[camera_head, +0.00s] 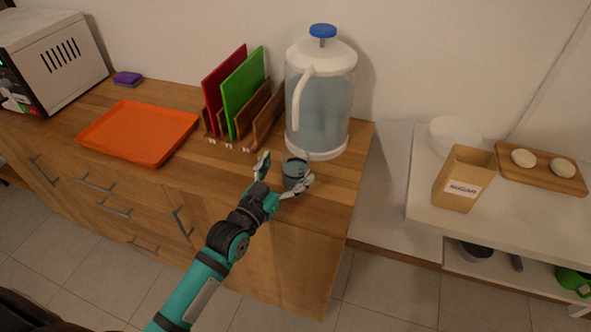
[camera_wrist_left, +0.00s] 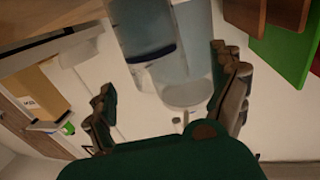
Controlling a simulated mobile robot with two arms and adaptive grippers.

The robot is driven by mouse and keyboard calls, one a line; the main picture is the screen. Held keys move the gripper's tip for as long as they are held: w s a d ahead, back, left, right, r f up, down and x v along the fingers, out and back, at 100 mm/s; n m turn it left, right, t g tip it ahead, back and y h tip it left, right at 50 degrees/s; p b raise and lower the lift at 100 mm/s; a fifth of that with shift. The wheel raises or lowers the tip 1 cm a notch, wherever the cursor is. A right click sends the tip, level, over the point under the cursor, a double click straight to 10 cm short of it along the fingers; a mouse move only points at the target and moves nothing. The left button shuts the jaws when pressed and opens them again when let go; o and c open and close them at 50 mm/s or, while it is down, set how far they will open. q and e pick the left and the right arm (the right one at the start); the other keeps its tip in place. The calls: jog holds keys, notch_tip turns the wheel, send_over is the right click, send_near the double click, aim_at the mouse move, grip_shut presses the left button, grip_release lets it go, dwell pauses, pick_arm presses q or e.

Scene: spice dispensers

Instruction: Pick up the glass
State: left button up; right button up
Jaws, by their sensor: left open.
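The glass (camera_head: 294,174) is a small grey see-through cup, standing upright on the wooden counter just in front of the water dispenser. My left gripper (camera_head: 283,175) is open, with its fingers spread on either side of the glass. I cannot tell if a finger touches it. In the left wrist view, which is upside down, the open fingers of my left gripper (camera_wrist_left: 170,100) show at both sides, and the dark see-through glass (camera_wrist_left: 143,35) shows toward the top. My right gripper is not in view.
The water dispenser (camera_head: 320,100) stands close behind the glass. A rack with red and green boards (camera_head: 243,88) is to its left. An orange tray (camera_head: 138,131) lies farther left. The counter's right edge is near the glass. A sugar bag (camera_head: 463,178) stands on a white shelf to the right.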

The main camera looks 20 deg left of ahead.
pick_arm(q)
jog(key=x, duration=0.4)
jog(key=shift+w+d, duration=0.1)
jog(key=c, duration=1.5)
jog(key=shift+r, duration=0.1)
jog(key=shift+c, duration=0.2)
jog(key=shift+r, duration=0.15)
